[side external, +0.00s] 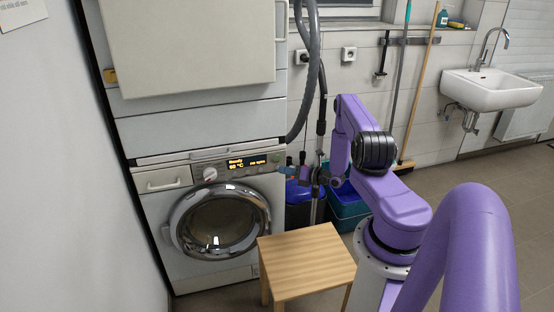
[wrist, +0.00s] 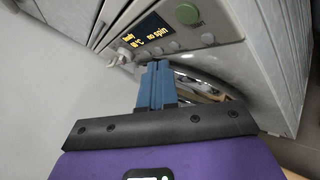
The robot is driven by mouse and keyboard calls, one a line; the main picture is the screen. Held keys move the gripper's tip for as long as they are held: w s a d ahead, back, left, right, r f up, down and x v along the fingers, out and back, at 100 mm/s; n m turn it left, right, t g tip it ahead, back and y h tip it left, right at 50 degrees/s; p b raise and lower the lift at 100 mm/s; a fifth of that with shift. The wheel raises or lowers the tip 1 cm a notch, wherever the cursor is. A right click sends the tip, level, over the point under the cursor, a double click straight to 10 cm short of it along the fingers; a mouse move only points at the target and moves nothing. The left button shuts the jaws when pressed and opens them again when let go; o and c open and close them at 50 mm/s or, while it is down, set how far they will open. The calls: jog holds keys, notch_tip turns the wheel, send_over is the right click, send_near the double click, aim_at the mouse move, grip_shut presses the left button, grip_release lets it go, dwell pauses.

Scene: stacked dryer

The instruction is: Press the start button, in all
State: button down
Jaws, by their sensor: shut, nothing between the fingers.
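The front-loading machine (side external: 221,217) stands at the left in the side external view, with a lit display (side external: 248,162) on its control panel. In the wrist view the panel shows close up, with the lit display (wrist: 146,33), a round green button (wrist: 188,14) at the upper right and several small grey buttons (wrist: 207,39) below it.
A silver dial (wrist: 123,57) protrudes beside the display. A small wooden stool (side external: 306,258) stands before the machine. A second white appliance (side external: 195,45) is stacked above. Blue and teal bins (side external: 346,207) are at its right. Open floor lies farther right.

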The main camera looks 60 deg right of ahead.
aim_at(277, 158)
jog(key=shift+w+d, duration=1.65)
jog(key=shift+w, duration=0.1)
dwell(0.9)
jog(key=shift+w+d, duration=0.2)
jog(key=shift+d, duration=0.05)
jog(key=shift+w+d, duration=0.25)
dwell(1.0)
jog(key=shift+s, duration=0.1)
jog(key=shift+s+a, duration=0.45)
jog(key=shift+a, duration=0.1)
jog(key=shift+s, duration=0.1)
